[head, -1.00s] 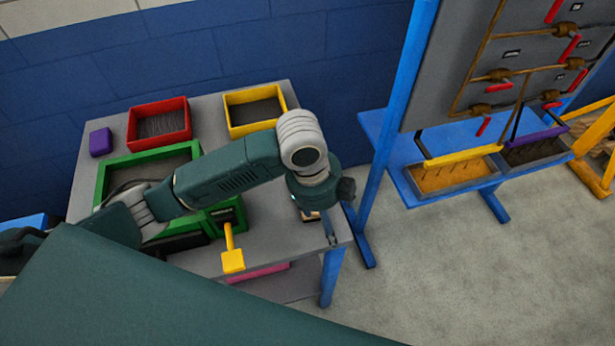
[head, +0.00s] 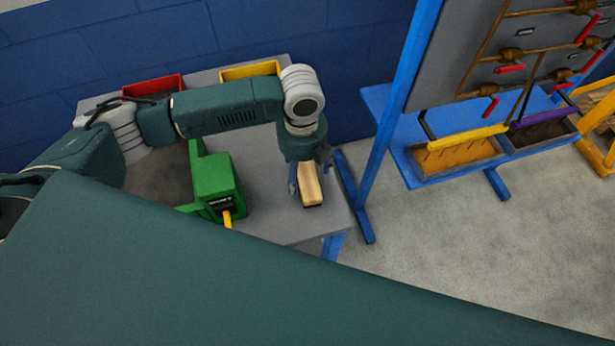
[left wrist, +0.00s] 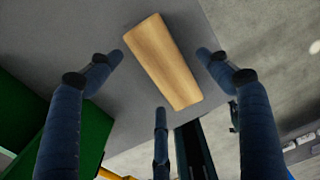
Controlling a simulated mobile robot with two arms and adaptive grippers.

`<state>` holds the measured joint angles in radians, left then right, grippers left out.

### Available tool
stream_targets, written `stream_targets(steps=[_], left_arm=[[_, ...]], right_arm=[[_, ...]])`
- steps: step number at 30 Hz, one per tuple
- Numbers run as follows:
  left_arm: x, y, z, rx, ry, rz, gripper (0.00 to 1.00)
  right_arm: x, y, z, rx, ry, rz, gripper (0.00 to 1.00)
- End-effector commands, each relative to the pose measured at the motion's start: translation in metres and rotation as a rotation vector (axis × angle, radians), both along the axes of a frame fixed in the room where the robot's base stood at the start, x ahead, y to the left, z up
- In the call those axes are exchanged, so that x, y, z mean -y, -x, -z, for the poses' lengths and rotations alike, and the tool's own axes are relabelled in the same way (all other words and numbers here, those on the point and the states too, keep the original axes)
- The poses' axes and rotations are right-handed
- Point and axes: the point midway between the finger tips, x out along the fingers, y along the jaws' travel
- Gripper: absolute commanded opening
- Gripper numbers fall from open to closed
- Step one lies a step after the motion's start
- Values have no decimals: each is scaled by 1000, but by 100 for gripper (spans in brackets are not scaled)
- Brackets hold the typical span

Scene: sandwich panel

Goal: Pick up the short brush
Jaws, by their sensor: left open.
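The short brush shows as a pale wooden block (head: 311,186) near the right end of the grey bench. It also shows in the left wrist view (left wrist: 163,62), lying at a slant on the grey top; I cannot see bristles. My left gripper (head: 308,174) is over the brush, pointing down. In the left wrist view my left gripper (left wrist: 160,62) has its blue fingers spread apart, with the brush between their tips and no finger clearly touching it. A third finger is near the brush's lower end. My right gripper is in neither view.
A green device (head: 217,182) with a yellow part stands left of the brush. Red (head: 158,86) and yellow (head: 250,71) bins stand at the back. The blue rack frame (head: 372,195) is close right of the bench, with a shelf holding bins (head: 455,153).

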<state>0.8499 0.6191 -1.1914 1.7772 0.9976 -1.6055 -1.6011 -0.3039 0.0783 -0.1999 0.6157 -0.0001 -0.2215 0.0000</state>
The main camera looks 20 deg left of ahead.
Motion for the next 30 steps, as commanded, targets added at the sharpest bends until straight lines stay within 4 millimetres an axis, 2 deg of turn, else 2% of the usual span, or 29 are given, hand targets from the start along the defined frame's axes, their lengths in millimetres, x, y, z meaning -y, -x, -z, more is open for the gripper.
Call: stream_targets(steps=[2, 6, 14, 15, 21, 23, 30], left_arm=[[2, 4, 10, -5, -1, 0, 78], [1, 3, 28, -1, 0, -1, 78], [1, 3, 33, 1, 0, -1, 78], [1, 3, 33, 1, 0, -1, 76], [1, 3, 33, 1, 0, -1, 36], [1, 3, 33, 1, 0, -1, 27], [1, 2, 32, 1, 0, -1, 27]], right_arm=[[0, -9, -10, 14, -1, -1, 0], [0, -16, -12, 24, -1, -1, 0], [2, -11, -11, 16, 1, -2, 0], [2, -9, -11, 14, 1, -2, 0], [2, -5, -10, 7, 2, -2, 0], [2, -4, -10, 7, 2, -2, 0], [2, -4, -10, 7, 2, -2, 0]])
